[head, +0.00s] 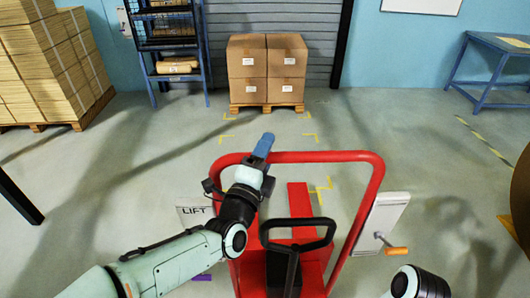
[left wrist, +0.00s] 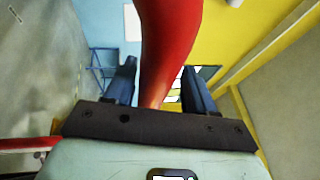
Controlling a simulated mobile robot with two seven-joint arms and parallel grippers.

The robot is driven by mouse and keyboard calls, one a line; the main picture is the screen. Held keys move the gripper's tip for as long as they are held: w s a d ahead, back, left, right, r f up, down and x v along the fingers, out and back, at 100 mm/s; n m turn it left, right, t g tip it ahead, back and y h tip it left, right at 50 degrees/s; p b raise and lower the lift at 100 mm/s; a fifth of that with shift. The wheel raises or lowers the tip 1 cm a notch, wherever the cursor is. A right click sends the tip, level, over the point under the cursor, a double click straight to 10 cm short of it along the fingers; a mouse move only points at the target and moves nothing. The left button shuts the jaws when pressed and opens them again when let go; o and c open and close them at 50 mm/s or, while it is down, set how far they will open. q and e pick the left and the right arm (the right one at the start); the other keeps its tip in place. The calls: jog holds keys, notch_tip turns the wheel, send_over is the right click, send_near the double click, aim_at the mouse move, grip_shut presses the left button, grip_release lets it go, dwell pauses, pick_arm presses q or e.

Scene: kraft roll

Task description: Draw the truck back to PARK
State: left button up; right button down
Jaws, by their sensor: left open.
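The truck (head: 298,255) is red, with a tall hoop-shaped rail (head: 325,156), a black loop handle (head: 298,228) and a red fork pointing away from me. My left gripper (head: 264,146) is at the top of the rail, left of its middle, with its blue fingers reaching past the bar. In the left wrist view the rail (left wrist: 170,35) runs between the two open fingers (left wrist: 158,68), with a visible gap at the right finger. Only a link of my right arm shows at the bottom right; its gripper is out of view. I see no PARK lettering.
Boxes on a pallet (head: 267,107) stand ahead at the shutter, with yellow floor marks (head: 310,137) before them. A LIFT sign (head: 193,215) is left of the truck; a pale panel with an orange-handled lever (head: 396,251) is right. Stacked cardboard (head: 50,70) stands far left, a blue table (head: 495,45) far right.

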pick_arm(q)
jog(key=shift+a+f, duration=0.1)
jog(key=shift+s+a, duration=0.1)
jog(key=shift+s, duration=0.05)
jog(key=v, duration=1.3)
jog(key=shift+b, duration=0.35)
